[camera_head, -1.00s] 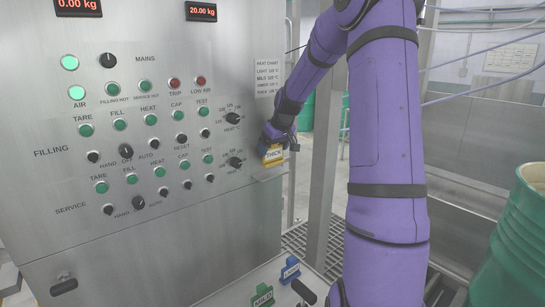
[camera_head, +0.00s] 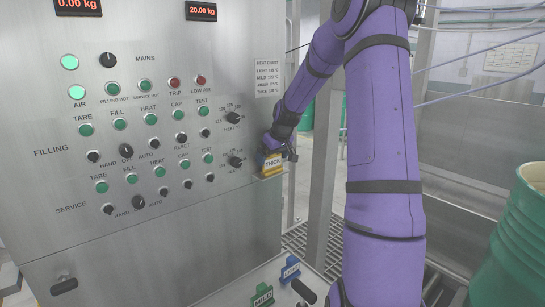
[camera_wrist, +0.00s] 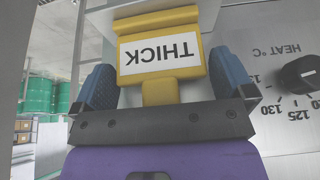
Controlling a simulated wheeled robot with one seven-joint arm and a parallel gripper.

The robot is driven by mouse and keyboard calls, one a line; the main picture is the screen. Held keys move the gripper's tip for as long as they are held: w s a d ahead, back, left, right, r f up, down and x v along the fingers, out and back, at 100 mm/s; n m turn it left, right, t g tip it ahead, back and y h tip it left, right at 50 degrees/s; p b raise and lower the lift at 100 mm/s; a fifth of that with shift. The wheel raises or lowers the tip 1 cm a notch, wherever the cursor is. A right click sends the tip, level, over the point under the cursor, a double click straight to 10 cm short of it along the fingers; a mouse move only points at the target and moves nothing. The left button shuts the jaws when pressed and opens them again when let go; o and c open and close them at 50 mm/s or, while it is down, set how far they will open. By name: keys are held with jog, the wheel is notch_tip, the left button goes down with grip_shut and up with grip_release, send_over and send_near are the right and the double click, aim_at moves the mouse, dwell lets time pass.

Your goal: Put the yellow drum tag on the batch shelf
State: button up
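The yellow drum tag (camera_head: 272,162), with a white label reading THICK, stands on the small batch shelf (camera_head: 268,177) at the right edge of the steel panel. In the wrist view the tag (camera_wrist: 163,55) appears upside down, with the pale shelf (camera_wrist: 100,20) beyond it. My gripper (camera_head: 281,150) is at the tag. In the wrist view its blue fingers (camera_wrist: 163,85) are spread on either side of the tag's narrow yellow stem, with gaps showing beside the stem. The tag's contact with the shelf is partly hidden.
Knobs and buttons cover the panel (camera_head: 230,260); a HEAT knob (camera_wrist: 300,73) is close beside my gripper. A green tag (camera_head: 262,296) and a blue tag (camera_head: 289,271) stand on the surface below. A green drum (camera_head: 515,245) is at right, and a steel post (camera_head: 325,150) stands behind my arm.

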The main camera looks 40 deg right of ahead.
jog(key=v, duration=1.2)
jog(key=s+a+r, duration=0.3)
jog(key=a+r, duration=0.1)
jog(key=a, duration=0.6)
jog(key=s+a+r, duration=0.3)
jog(key=s+a, duration=1.2)
jog(key=a, duration=0.1)
jog(key=s+a+f, duration=0.1)
jog(key=s+a, duration=0.1)
jog(key=s, duration=0.3)
jog(key=s+a+f, duration=0.1)
jog(key=s+a, duration=0.1)
jog(key=s, duration=0.3)
jog(key=shift+s+f+n, duration=0.3)
jog(key=shift+s, duration=0.1)
jog(key=shift+d, duration=0.15)
